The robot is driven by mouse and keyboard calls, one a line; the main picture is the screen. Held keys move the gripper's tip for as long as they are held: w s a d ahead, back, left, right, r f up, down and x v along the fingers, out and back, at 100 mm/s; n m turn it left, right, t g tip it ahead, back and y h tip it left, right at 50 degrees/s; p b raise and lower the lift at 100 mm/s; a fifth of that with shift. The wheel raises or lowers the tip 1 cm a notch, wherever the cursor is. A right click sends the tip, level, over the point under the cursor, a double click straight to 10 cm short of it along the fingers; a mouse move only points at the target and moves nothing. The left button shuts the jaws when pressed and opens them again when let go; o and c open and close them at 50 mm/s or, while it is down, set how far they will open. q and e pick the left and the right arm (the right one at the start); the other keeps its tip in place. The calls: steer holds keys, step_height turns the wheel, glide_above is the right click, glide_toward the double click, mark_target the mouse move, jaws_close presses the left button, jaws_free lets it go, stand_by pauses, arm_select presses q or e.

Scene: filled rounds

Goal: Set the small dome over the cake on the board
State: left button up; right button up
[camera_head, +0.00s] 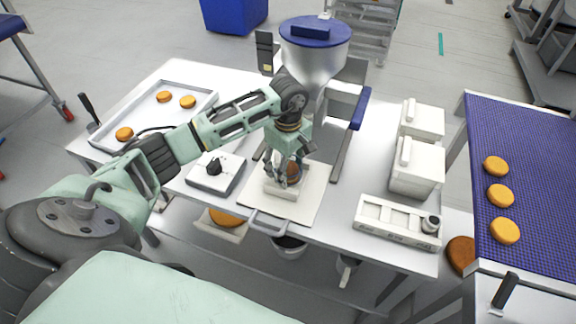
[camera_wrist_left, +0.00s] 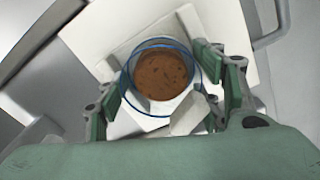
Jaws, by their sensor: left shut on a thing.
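The cream board (camera_head: 308,207) lies at the front of the white table, with a handle at its front edge. On it is a small white block (camera_head: 281,191), and a brown round cake (camera_head: 293,170) shows above the block. The cake also shows in the left wrist view (camera_wrist_left: 160,76). My left gripper (camera_head: 287,172) is shut on the clear dome, whose blue rim (camera_wrist_left: 151,115) circles the cake as seen from above. The fingers partly hide dome and cake in the head view. I cannot tell whether the rim touches anything beneath.
A blue-and-silver hopper (camera_head: 315,60) stands behind the board. A tray (camera_head: 150,96) with orange rounds is at the left, a small white device (camera_head: 215,172) beside the board. White boxes (camera_head: 417,165) and a holder (camera_head: 396,222) are right. A blue belt (camera_head: 530,160) carries several rounds.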

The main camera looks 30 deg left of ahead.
arm_select(q)
steer(key=shift+s+d+f, duration=0.1)
steer(key=shift+s+f, duration=0.15)
steer(key=shift+f, duration=0.25)
steer(key=o, duration=0.9)
steer(key=shift+o, duration=1.1)
steer(key=shift+w, duration=0.2)
steer(key=shift+r, duration=0.15)
steer(key=o, duration=0.4)
steer(key=shift+o, duration=0.2)
steer(key=shift+r, duration=0.15)
